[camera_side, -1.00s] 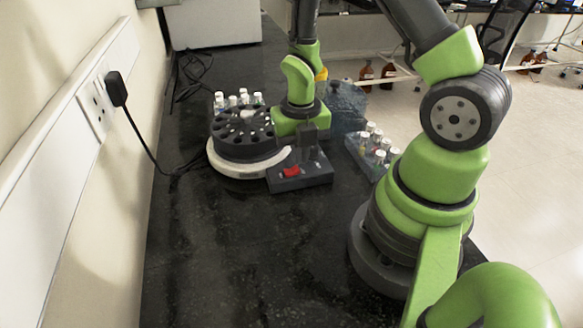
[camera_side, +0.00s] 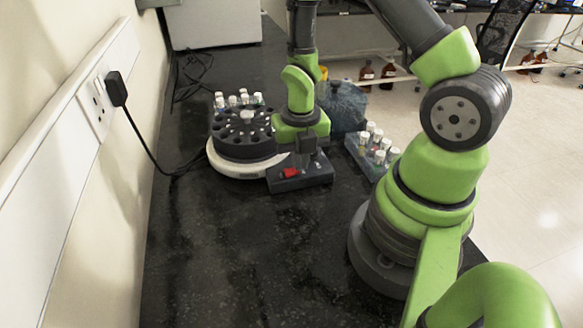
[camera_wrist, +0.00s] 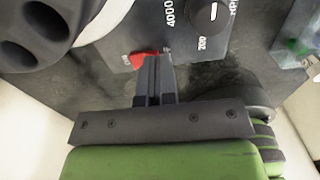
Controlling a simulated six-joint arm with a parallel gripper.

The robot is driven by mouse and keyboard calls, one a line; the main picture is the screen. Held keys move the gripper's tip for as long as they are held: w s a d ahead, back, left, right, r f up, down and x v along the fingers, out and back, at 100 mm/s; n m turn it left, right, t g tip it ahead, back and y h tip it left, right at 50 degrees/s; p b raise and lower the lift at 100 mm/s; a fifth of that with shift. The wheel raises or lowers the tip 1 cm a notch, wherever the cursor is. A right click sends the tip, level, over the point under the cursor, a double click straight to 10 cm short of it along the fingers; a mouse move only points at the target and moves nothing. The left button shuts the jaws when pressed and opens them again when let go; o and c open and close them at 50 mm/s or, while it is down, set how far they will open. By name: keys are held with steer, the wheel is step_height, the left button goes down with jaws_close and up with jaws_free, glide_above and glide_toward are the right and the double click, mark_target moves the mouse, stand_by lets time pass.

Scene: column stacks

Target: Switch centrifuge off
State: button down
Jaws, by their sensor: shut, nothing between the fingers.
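The centrifuge (camera_side: 232,171) has a dark round rotor with holes and a white base ring. Its grey control panel (camera_side: 318,180) juts out at the front right. A red switch (camera_side: 290,173) sits on the panel's left part. In the wrist view the red switch (camera_wrist: 143,58) shows just beyond my fingertips, partly hidden by them. A dial (camera_wrist: 211,12) with speed marks is to its right. My gripper (camera_side: 307,160) is shut and empty above the panel. In the wrist view its fingers (camera_wrist: 154,62) are together, close to the switch; I cannot tell whether they touch it.
A rack of capped tubes (camera_side: 372,150) stands to the right, near my arm's base. More capped tubes (camera_side: 238,99) stand behind the rotor. A dark bluish container (camera_side: 343,105) is behind my gripper. A black plug (camera_side: 116,88) with a cable is in the wall socket. The front counter is clear.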

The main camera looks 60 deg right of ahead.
steer(key=shift+f, duration=0.2)
steer(key=shift+r, duration=2.55)
steer(key=shift+w+r+m, duration=0.1)
steer(key=shift+r+m, duration=0.2)
step_height(320, 180, up, 7)
steer(key=a+m+t, duration=0.2)
steer(key=m, duration=0.5)
step_height(320, 180, up, 7)
steer(key=m+t, duration=0.2)
steer(key=m, duration=0.7)
glide_above(291, 172)
steer(key=s+a, duration=0.2)
steer(key=a, duration=0.1)
steer(key=s+a+r+m+t+y, duration=0.2)
steer(key=s+r+m, duration=0.5)
steer(key=m, duration=0.7)
steer(key=shift+a+r+t, duration=0.3)
steer(key=shift+a+t, duration=0.3)
steer(key=shift+a, duration=0.4)
